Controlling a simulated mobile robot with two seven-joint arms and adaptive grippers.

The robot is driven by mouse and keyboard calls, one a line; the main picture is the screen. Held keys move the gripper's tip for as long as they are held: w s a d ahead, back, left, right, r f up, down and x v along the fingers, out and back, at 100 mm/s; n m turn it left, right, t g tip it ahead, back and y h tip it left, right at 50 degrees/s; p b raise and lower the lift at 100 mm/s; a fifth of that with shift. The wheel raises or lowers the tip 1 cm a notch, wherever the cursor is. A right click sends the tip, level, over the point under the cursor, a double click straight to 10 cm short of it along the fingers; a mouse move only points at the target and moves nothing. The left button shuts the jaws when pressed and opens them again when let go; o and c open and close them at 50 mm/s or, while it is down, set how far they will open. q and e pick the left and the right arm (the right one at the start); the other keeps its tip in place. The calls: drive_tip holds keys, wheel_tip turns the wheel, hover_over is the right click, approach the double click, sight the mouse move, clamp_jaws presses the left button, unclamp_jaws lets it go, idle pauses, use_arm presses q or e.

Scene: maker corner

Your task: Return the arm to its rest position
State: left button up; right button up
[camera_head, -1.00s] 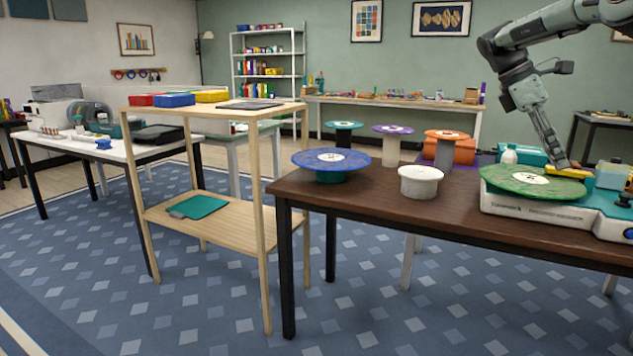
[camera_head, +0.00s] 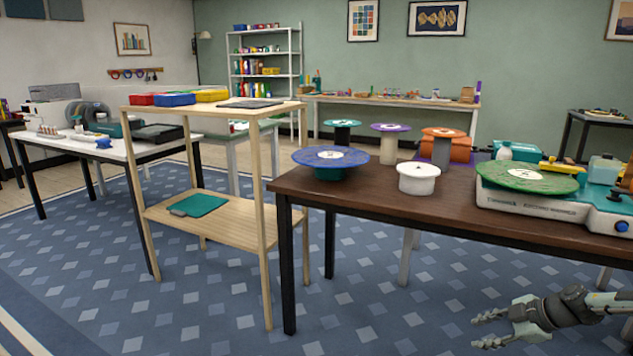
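My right gripper (camera_head: 485,330) is low at the bottom right, beside and below the dark wooden table (camera_head: 400,212). Its two fingers point left and are spread apart, with nothing between them. The arm behind it runs off the right edge. The floor shows around the fingers, and they touch nothing that I can see. My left gripper is out of the picture.
On the dark table are a green disc (camera_head: 526,177) on a white and teal machine (camera_head: 530,205), a blue disc (camera_head: 331,157), a white spool (camera_head: 418,180) and several other discs. A wooden shelf stand (camera_head: 268,230) is to the left. The blue carpet in front is clear.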

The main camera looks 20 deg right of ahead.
drive_tip(key=s+a+f+m+t+h, duration=0.2)
drive_tip(key=a+f+m+t+h, duration=0.15)
drive_tip(key=a+f, duration=0.5)
drive_tip(key=s+a+f+m+g, duration=0.2)
drive_tip(key=s+a, duration=0.2)
drive_tip(key=a, duration=0.4)
drive_tip(key=s+a+f+m+g, duration=0.2)
drive_tip(key=s+a+g, duration=0.1)
drive_tip(key=a, duration=0.6)
drive_tip(key=s+a+f+m+g, duration=0.2)
drive_tip(key=s+a, duration=0.3)
drive_tip(key=a, duration=0.3)
drive_tip(key=shift+s+a+f+g, duration=0.2)
drive_tip(key=shift+a+f+g, duration=0.05)
drive_tip(key=shift+f+g, duration=0.25)
